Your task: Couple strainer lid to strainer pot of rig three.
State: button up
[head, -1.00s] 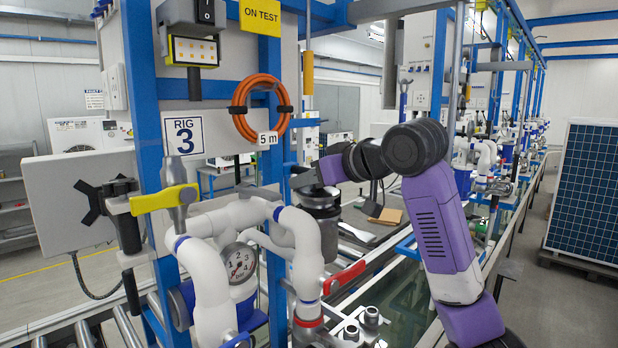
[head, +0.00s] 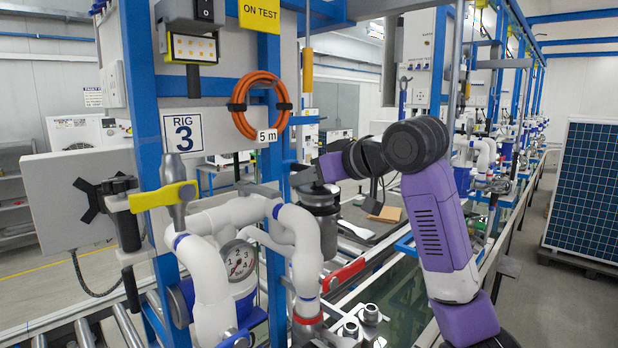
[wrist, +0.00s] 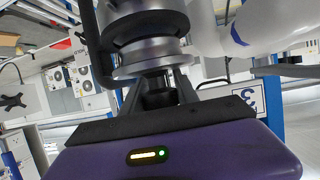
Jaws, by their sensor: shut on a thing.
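The strainer pot (head: 325,232) of rig three is a dark grey cylinder behind the white pipe bend in the head view. The strainer lid (head: 318,190) is a grey flanged disc at the top of the pot. My gripper (head: 307,178) is at the lid, partly hidden by my wrist. In the wrist view my gripper (wrist: 158,92) is shut on the lid's dark knob. The lid's grey flange (wrist: 150,68) lies just beyond the fingers, with the dark pot (wrist: 140,22) in line behind it. I cannot tell whether the lid is fully seated.
White pipes (head: 240,212) with a pressure gauge (head: 238,262) stand left of the pot. A red-handled valve (head: 343,273) sits below right. A yellow lever (head: 162,196), an orange cable coil (head: 260,105) and the rig 3 sign (head: 183,134) are on the left.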

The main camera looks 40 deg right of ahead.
jog(key=shift+f+b, duration=0.8)
jog(key=shift+f, duration=0.45)
dwell(1.3)
dwell(0.5)
jog(key=o, duration=1.2)
jog(key=shift+b+v, duration=1.05)
jog(key=shift+v, duration=2.9)
